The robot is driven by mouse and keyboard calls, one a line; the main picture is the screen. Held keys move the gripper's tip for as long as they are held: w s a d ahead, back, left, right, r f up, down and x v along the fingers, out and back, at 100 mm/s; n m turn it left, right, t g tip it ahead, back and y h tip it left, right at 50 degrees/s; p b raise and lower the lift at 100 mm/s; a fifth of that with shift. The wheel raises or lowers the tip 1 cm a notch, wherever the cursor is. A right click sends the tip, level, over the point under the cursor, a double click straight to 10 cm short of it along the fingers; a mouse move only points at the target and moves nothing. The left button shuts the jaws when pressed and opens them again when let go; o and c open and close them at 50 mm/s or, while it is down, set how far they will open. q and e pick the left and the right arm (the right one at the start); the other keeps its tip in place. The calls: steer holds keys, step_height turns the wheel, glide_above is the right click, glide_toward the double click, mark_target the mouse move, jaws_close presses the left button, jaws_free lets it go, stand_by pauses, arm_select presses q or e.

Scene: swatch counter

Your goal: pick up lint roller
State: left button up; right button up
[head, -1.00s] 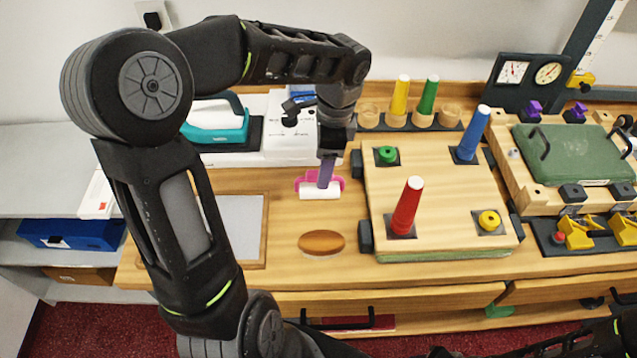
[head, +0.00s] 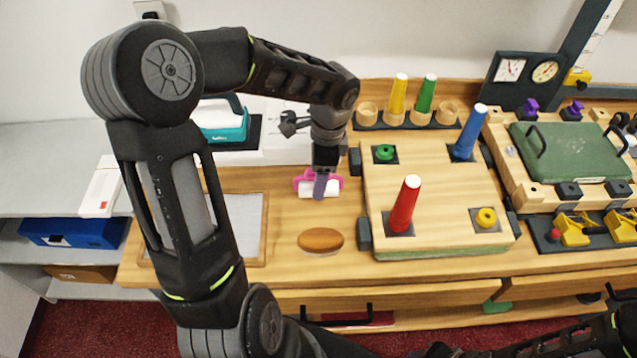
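The lint roller (head: 334,188) has a white cylinder and a pink handle and lies on the wooden counter. My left gripper (head: 319,194) points down right over its middle, with a purple finger in front of it. The finger hides the middle of the roller. I cannot tell whether the fingers touch it or how far they are apart. My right gripper is out of view; only dark arm parts show at the lower right.
A brown oval pad (head: 321,241) lies just in front of the roller. A wooden board (head: 440,190) with coloured cones stands close on the right. A framed grey panel (head: 246,222) lies left. A white box (head: 275,150) and a teal-handled tool (head: 222,122) stand behind.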

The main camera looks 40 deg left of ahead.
arm_select(q)
step_height(320, 180, down, 2)
steer(key=shift+s+a+f, duration=0.1)
steer(key=shift+f, duration=0.1)
steer(key=shift+c, duration=0.3)
jaws_close()
stand_by(0.7)
